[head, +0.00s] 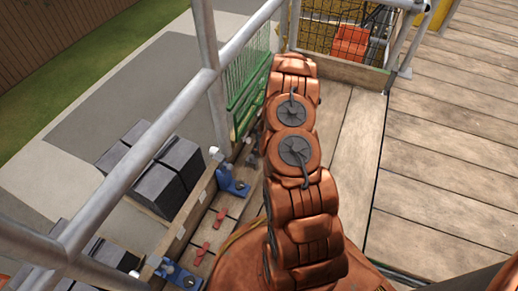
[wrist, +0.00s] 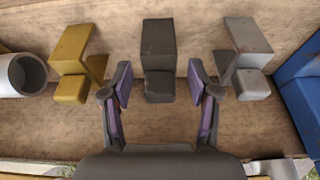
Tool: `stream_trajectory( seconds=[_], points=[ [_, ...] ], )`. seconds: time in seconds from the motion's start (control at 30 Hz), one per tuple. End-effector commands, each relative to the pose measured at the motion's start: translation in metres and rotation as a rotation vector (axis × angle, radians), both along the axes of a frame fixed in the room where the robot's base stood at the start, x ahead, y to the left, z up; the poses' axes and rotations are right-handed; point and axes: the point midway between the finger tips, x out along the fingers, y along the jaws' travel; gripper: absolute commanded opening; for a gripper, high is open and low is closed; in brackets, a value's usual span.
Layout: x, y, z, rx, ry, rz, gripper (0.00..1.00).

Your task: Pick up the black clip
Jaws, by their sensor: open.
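The black clip (wrist: 159,60) lies on a wooden board in the wrist view, at the top middle. My gripper (wrist: 159,85) is open in the wrist view, with one purple-padded finger on each side of the clip's lower end. I cannot tell whether the fingers touch it, but gaps show on both sides. The gripper and the clip are not visible in the head view, where my arm covers the middle.
A yellow clip (wrist: 75,60) lies left of the black clip and a grey clip (wrist: 245,58) lies right. A grey tube (wrist: 22,75) is at far left, a blue object (wrist: 300,88) at far right. In the head view, a metal railing (head: 150,140) runs along the left.

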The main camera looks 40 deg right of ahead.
Motion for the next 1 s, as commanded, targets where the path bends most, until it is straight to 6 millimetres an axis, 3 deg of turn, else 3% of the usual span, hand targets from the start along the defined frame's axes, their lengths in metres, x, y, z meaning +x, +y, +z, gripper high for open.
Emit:
stream_trajectory(
  seconds=[0.33,0.9,1.0],
  points=[
    [0.0025,0.0015,-0.0057,-0.001,0.000,0.003,0.59],
    [0.0024,0.0013,-0.0055,-0.001,0.000,0.002,0.00],
    [0.0023,0.0013,-0.0056,-0.001,0.000,0.002,0.00]
  ],
)
